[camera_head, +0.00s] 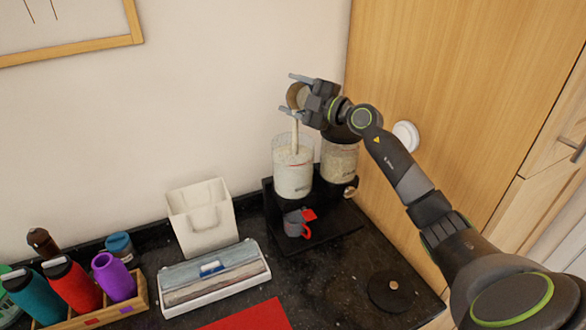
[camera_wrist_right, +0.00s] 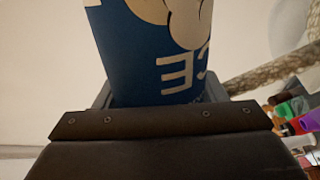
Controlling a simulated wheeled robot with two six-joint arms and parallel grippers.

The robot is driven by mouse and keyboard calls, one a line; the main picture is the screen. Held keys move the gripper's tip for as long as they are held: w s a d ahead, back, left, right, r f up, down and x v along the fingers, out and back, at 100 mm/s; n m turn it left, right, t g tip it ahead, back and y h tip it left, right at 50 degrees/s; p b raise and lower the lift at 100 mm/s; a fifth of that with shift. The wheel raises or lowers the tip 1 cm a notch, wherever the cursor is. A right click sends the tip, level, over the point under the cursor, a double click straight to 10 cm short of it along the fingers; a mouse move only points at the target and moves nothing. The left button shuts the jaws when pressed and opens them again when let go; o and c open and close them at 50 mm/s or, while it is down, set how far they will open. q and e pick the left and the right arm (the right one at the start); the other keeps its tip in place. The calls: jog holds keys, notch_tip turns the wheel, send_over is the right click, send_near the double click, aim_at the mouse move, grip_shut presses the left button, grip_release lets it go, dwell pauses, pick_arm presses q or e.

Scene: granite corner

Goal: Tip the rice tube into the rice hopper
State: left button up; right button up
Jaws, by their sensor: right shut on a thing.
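My right gripper (camera_head: 291,94) is shut on the rice tube (camera_head: 297,96), high above the counter at the back. The tube is tilted over, its round brownish end showing between the fingers. In the right wrist view the tube (camera_wrist_right: 165,60) is blue with pale letters and a pale picture. A pale stream of rice (camera_head: 295,136) falls into the left clear hopper, the rice hopper (camera_head: 292,175), which is open and holds pale grains. The stream also shows in the wrist view (camera_wrist_right: 270,75). My left gripper is not in view.
A second filled hopper (camera_head: 338,162) stands to the right on the same black stand (camera_head: 325,242), with a grey-red mug (camera_head: 293,224) below. A black disc (camera_head: 391,291) lies front right. A white bin (camera_head: 203,222), a flat boxy appliance (camera_head: 213,281) and a bottle rack (camera_head: 140,295) stand left.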

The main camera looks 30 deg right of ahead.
aim_at(295, 84)
dwell(0.3)
jog(key=shift+a+f+n+b, duration=0.1)
jog(key=shift+f+n+b, duration=0.2)
jog(key=shift+f+n, duration=0.1)
jog(key=shift+r, duration=0.1)
jog(key=r+p, duration=0.1)
jog(key=p, duration=0.2)
jog(key=shift+r+m, duration=0.4)
jog(key=shift+m, duration=0.3)
jog(key=shift+d+r+m, duration=0.3)
jog(key=shift+r+m, duration=0.4)
jog(key=shift+r, duration=0.2)
jog(key=shift+w, duration=0.1)
